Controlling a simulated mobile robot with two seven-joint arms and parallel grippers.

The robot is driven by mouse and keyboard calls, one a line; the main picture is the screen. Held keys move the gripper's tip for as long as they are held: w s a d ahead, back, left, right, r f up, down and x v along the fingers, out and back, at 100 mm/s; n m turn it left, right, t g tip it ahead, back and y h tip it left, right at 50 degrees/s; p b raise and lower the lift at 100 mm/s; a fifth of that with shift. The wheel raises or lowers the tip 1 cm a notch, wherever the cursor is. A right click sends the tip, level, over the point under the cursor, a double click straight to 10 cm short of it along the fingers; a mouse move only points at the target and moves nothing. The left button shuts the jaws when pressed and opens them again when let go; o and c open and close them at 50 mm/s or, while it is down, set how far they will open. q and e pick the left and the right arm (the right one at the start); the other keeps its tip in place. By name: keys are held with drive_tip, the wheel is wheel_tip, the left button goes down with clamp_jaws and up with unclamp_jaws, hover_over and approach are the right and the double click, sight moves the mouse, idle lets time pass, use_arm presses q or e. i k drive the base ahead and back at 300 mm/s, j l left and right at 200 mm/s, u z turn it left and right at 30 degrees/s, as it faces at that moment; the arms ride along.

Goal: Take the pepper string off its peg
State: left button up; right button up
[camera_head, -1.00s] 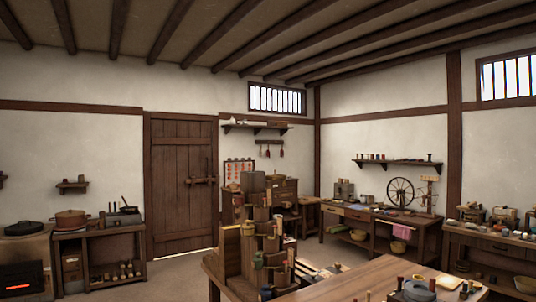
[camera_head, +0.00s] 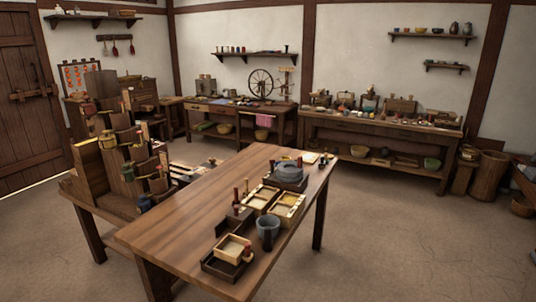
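Small dark red items (camera_head: 115,49) hang from a short dark peg rail (camera_head: 114,37) on the back wall, left of the corner. They are too small to tell whether one is the pepper string. A pale panel (camera_head: 75,72) with rows of orange-red shapes stands below and left of the rail, partly hidden by the tiered wooden stand; it may also hold peppers, but I cannot tell. Neither of my grippers shows in the head view.
A long wooden table (camera_head: 180,213) fills the middle foreground, with trays, a grey cup (camera_head: 268,227) and a quern-like stone (camera_head: 289,172) on it. The tiered wooden stand (camera_head: 90,180) is left of it. Workbenches (camera_head: 375,130) line the far wall.

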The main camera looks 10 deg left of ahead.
sight(115, 50)
drive_tip(key=i+j+u, duration=0.2)
drive_tip(key=j+u, duration=0.3)
drive_tip(key=i+j+u, duration=0.3)
drive_tip(key=j+u, duration=0.2)
drive_tip(key=i+j+u, duration=0.35)
drive_tip(key=u, duration=0.15)
drive_tip(key=i+j+u, duration=0.3)
drive_tip(key=u, duration=0.2)
drive_tip(key=i+u, duration=0.5)
drive_tip(key=i, duration=1.15)
drive_tip(key=i+z, duration=0.2)
drive_tip(key=i, duration=0.6)
drive_tip(key=i+j+z, duration=0.25)
drive_tip(key=i, duration=0.55)
drive_tip(key=i+l, duration=0.15)
drive_tip(key=i, duration=1.55)
drive_tip(key=i+z, duration=0.75)
drive_tip(key=i, duration=0.15)
drive_tip(key=i+j+z, duration=0.2)
drive_tip(key=i+z, duration=0.15)
drive_tip(key=i+l+z, duration=0.15)
drive_tip(key=i+z, duration=0.15)
drive_tip(key=i, duration=0.5)
drive_tip(key=i+z, duration=0.3)
drive_tip(key=i, duration=0.45)
drive_tip(key=i+j+u, duration=0.2)
drive_tip(key=i, duration=1.45)
drive_tip(key=l, duration=0.1)
